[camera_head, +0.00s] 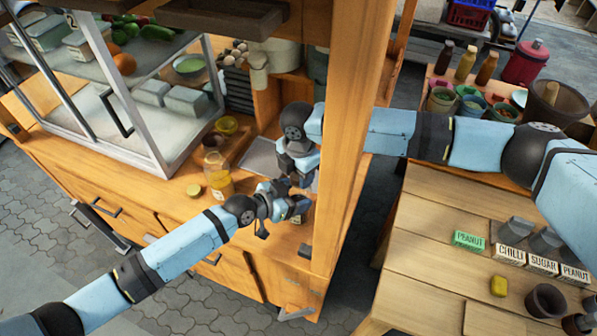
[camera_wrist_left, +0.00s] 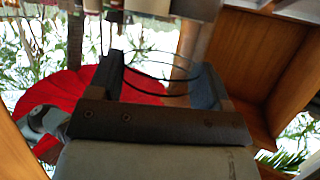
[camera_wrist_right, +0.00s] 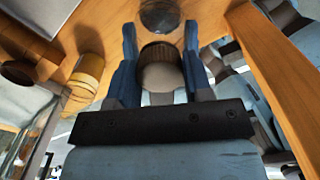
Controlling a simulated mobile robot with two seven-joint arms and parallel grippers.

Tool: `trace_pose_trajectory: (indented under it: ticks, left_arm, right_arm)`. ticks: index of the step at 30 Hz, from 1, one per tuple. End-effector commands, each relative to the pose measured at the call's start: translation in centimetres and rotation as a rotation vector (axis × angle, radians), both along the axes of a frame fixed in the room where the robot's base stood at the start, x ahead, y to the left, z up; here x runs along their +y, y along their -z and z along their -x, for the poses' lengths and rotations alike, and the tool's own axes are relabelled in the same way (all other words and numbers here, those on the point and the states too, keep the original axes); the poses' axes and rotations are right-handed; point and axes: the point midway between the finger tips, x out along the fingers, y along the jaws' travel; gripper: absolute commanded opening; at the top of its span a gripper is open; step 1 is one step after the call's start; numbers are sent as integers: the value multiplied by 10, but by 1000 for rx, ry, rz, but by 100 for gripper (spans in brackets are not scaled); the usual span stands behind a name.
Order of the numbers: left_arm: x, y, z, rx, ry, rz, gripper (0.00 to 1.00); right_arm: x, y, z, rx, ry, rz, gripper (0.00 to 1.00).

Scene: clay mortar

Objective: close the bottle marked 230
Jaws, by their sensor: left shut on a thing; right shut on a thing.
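My left gripper (camera_head: 287,200) is at the right end of the wooden counter, shut on a clear glass bottle (camera_head: 298,208), partly hidden by the fingers. In the left wrist view my left gripper (camera_wrist_left: 165,75) has the bottle's thin curved outlines (camera_wrist_left: 160,72) between its fingers. My right gripper (camera_head: 300,178) is just above and behind the left one. In the right wrist view my right gripper (camera_wrist_right: 160,60) is shut on a round lid (camera_wrist_right: 160,76) with a brown ribbed edge and pale face. I cannot read the mark 230 or tell whether lid and bottle touch.
Another jar (camera_head: 213,143) stands behind. A wooden post (camera_head: 350,130) rises close on the right, and a glass display case (camera_head: 120,100) stands left.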

Motion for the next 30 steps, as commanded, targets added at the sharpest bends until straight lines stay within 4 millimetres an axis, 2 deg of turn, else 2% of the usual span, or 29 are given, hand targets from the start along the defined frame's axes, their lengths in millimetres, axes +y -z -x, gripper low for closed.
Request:
trace_pose_trajectory:
  ticks: [9, 13, 20, 21, 24, 30]
  left_arm:
    - [0, 0, 0, 0, 0, 0, 6]
    - [0, 0, 0, 0, 0, 0, 6]
    - [0, 0, 0, 0, 0, 0, 6]
    - [0, 0, 0, 0, 0, 0, 6]
    - [0, 0, 0, 0, 0, 0, 6]
    - [0, 0, 0, 0, 0, 0, 6]
  right_arm:
    - [1, 1, 1, 6, 483, 1, 18]
    - [0, 0, 0, 6, 559, 3, 18]
    - [0, 0, 0, 5, 561, 4, 18]
    - [0, 0, 0, 5, 561, 4, 51]
    - [0, 0, 0, 5, 560, 4, 72]
    - [0, 0, 0, 5, 560, 4, 72]
